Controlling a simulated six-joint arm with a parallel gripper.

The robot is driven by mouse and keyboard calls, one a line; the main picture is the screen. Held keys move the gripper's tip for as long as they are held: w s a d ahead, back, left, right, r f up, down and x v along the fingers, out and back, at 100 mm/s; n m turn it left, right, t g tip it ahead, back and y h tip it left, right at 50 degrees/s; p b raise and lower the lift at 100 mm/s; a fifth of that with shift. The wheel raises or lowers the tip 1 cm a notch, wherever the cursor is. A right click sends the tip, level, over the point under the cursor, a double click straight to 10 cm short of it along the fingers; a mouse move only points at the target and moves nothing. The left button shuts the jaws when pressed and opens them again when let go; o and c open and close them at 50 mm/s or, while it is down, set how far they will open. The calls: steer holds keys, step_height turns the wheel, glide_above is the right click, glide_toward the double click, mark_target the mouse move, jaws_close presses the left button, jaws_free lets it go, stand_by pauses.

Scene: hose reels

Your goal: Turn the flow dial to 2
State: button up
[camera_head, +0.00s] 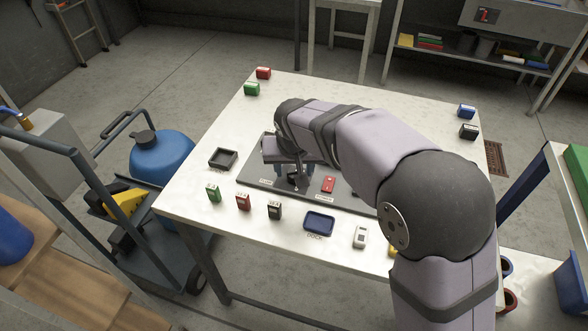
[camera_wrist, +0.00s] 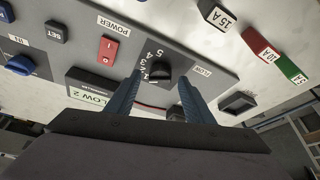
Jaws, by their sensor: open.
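The flow dial (camera_wrist: 160,72) is a black round knob on the grey panel (camera_wrist: 187,55), with numbers up to 5 printed along its left side in the wrist view. Which number it points to is unclear. My gripper (camera_wrist: 159,77) is open, its two blue fingers on either side of the dial with gaps visible; contact is not evident. A pale sign (camera_wrist: 88,97) beside the left finger reads "LOW 2", its first letter cut off. In the head view my gripper (camera_head: 294,177) is over the panel (camera_head: 252,178), and my arm hides part of it.
A red power switch (camera_wrist: 108,48) sits near the dial on the panel. A dark tray (camera_head: 223,159), small green, red and black blocks (camera_head: 243,202), and a blue dock tray (camera_head: 319,223) surround the panel. The white table's (camera_head: 190,195) left side is mostly clear.

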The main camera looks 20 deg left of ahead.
steer(key=v, duration=0.6)
steer(key=shift+r, duration=0.15)
steer(key=shift+s, duration=0.15)
steer(key=s+d+m+g+h+p, duration=0.1)
steer(key=s+d+p, duration=0.15)
steer(key=d, duration=0.65)
steer(key=s+d+m+g+p, duration=0.1)
steer(key=d+p, duration=0.2)
steer(key=d, duration=0.6)
steer(key=s+d+m+g+p, duration=0.1)
steer(key=s+d+p, duration=0.4)
steer(key=s+d, duration=0.8)
steer(key=shift+s+d+f+m+g+p, duration=0.3)
steer(key=shift+s+f+m+g, duration=0.1)
steer(key=shift+s+g, duration=0.2)
steer(key=shift+w+r, duration=0.1)
steer(key=shift+w, duration=0.05)
